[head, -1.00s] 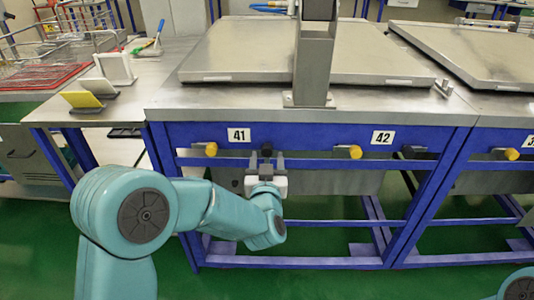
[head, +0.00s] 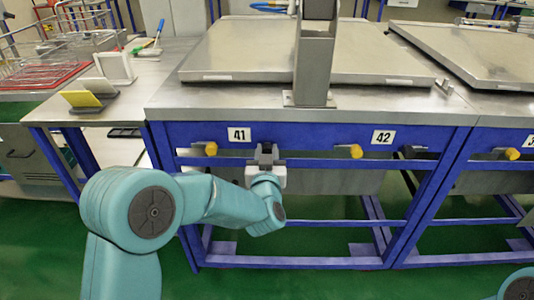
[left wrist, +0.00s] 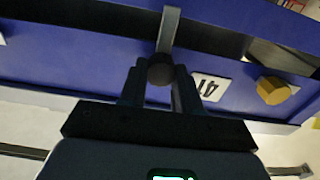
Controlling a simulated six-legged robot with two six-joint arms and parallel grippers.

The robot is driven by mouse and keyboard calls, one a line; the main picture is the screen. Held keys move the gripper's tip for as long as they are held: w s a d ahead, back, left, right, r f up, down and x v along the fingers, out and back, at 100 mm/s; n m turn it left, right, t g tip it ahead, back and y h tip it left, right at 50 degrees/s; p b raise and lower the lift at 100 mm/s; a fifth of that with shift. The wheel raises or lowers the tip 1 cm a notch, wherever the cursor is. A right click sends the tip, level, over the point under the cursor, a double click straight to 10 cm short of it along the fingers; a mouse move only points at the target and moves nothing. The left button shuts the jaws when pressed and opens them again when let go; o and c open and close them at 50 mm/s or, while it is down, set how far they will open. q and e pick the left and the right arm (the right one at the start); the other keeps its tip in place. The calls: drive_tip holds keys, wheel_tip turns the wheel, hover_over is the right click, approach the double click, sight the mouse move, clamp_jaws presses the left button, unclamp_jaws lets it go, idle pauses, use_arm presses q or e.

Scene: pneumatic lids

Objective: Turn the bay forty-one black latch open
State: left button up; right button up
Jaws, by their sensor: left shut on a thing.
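The bay 41 black latch (left wrist: 160,70) sits between the fingers of my left gripper in the left wrist view, near the 41 label (left wrist: 210,87). In the head view my left gripper (head: 266,157) is at the blue front rail, just right of and below the 41 label (head: 239,134), and mostly hides the latch. The left gripper (left wrist: 160,82) is shut on the black latch. A yellow knob (head: 210,149) is on the rail left of the label; it also shows in the left wrist view (left wrist: 273,91). My right gripper is not in view.
A second yellow knob (head: 355,152) sits near the 42 label (head: 382,137), with another black latch (head: 415,152) to its right. A closed metal lid (head: 240,50) lies on the bench top behind a grey post (head: 314,65).

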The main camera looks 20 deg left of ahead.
use_arm(q)
drive_tip(key=shift+f+n+b, duration=0.15)
drive_tip(key=shift+n+b, duration=0.25)
drive_tip(key=shift+b, duration=0.15)
drive_tip(key=shift+s+a+f+n+b, duration=0.1)
drive_tip(key=shift+n+b, duration=4.2)
drive_tip(key=shift+b, duration=0.05)
drive_tip(key=shift+a+f+n+b, duration=0.1)
drive_tip(key=shift+n+b, duration=4.2)
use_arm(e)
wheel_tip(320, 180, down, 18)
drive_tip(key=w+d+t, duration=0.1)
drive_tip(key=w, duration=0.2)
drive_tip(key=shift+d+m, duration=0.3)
use_arm(q)
drive_tip(key=shift+r, duration=0.1)
drive_tip(key=o, duration=1.1)
drive_tip(key=shift+c, duration=0.2)
